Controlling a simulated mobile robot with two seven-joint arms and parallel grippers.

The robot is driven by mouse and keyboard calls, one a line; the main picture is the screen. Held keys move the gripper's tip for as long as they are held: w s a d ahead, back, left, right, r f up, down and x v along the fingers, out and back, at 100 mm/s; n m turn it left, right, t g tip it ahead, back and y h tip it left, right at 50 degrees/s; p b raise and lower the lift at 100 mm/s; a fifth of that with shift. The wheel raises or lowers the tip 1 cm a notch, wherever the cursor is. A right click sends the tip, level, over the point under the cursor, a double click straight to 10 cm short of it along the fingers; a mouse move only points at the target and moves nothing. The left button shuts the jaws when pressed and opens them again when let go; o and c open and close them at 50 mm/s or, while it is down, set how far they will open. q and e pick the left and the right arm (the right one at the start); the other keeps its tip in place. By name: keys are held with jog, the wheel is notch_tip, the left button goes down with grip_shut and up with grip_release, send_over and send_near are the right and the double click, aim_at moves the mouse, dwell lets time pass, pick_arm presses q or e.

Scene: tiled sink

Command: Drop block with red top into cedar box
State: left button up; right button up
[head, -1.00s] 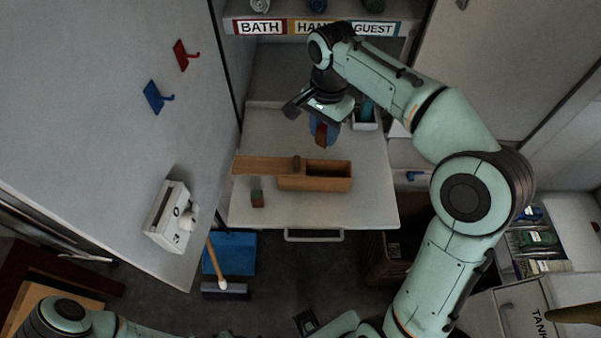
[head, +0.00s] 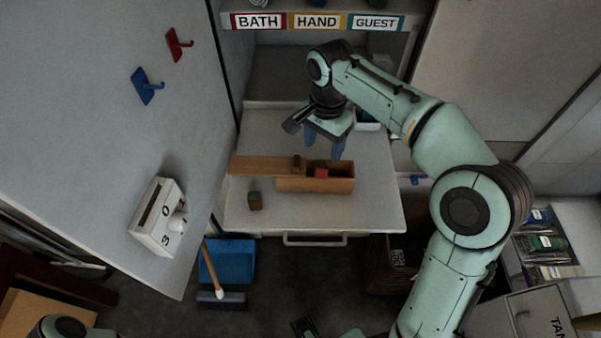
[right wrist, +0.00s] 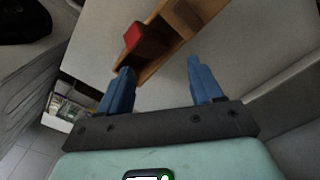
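The cedar box (head: 315,185) stands on the white counter, its open part at the right and its lid (head: 262,166) slid out to the left. The block with the red top (head: 321,173) is within the box's opening, red face up; whether it rests on the bottom is hard to tell. It also shows in the right wrist view (right wrist: 133,36), beyond my fingers. My right gripper (head: 324,148) is open and empty just above and behind the box. Its two blue fingers (right wrist: 160,78) are apart with nothing between them. My left gripper is out of view.
A small tray (head: 369,126) is behind the gripper. A white dial box (head: 157,217) is on the left panel. The counter's right side is clear.

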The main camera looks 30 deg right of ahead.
pick_arm(q)
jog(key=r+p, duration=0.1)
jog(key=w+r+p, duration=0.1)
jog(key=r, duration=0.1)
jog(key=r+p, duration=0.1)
jog(key=p, duration=0.1)
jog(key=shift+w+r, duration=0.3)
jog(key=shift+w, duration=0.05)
pick_arm(e)
notch_tip(320, 180, up, 13)
jog(key=shift+r, duration=0.2)
